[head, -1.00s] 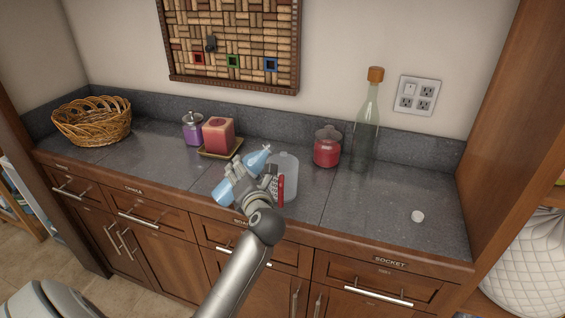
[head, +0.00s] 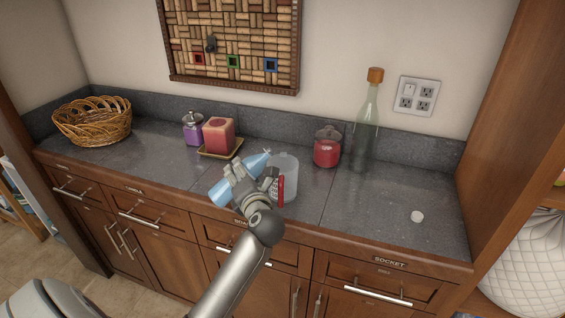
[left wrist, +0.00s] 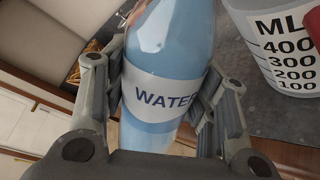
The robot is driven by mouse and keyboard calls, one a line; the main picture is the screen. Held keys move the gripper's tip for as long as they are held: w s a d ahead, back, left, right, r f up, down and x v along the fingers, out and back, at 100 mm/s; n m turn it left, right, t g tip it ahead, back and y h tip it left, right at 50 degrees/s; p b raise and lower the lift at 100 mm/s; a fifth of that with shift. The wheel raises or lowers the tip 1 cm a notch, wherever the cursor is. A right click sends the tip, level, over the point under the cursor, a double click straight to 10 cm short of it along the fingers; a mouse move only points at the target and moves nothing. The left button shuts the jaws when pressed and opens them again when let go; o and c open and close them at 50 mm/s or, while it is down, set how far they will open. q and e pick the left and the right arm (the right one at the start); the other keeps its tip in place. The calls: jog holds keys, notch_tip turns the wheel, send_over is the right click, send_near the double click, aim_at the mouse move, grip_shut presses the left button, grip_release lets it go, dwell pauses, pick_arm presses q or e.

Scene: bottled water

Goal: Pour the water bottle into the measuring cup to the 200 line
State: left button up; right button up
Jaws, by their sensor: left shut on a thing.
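The light blue water bottle (head: 222,193) is tilted, its neck up and to the right towards the measuring cup (head: 288,178). My left gripper (head: 245,182) is shut around the bottle's middle. In the left wrist view the bottle (left wrist: 172,60) with its WATER label sits between the fingers (left wrist: 160,95). The measuring cup stands upright on the counter, clear, with a red handle. In the left wrist view the cup (left wrist: 270,50) shows marks 100 to 400 at the right. No water level is discernible in it. My right gripper is not in view.
A white cap (head: 417,216) lies on the counter (head: 360,215) at the right. A red jar (head: 327,148) and a tall corked bottle (head: 366,125) stand behind the cup. A candle (head: 218,134), a purple jar (head: 192,128) and a basket (head: 92,122) are further left.

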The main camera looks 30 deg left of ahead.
pick_arm(q)
jog(key=shift+s+a+r+m+p, duration=0.2)
jog(key=shift+r+m+p, duration=0.15)
jog(key=shift+m+p, duration=0.2)
dwell(0.5)
jog(key=shift+s+r+m+g+p, duration=0.15)
jog(key=shift+r+m+g+p, duration=0.25)
jog(key=shift+r+m+p, duration=0.55)
dwell(0.5)
jog(key=shift+p, duration=0.5)
jog(key=shift+w+d+r+m+y+p, duration=0.35)
jog(key=shift+r+p, duration=0.2)
jog(key=shift+p, duration=1.2)
jog(key=shift+w+a+m+g+p, duration=0.1)
jog(key=shift+m+g+p, duration=0.35)
jog(key=shift+p, duration=0.65)
dwell(1.6)
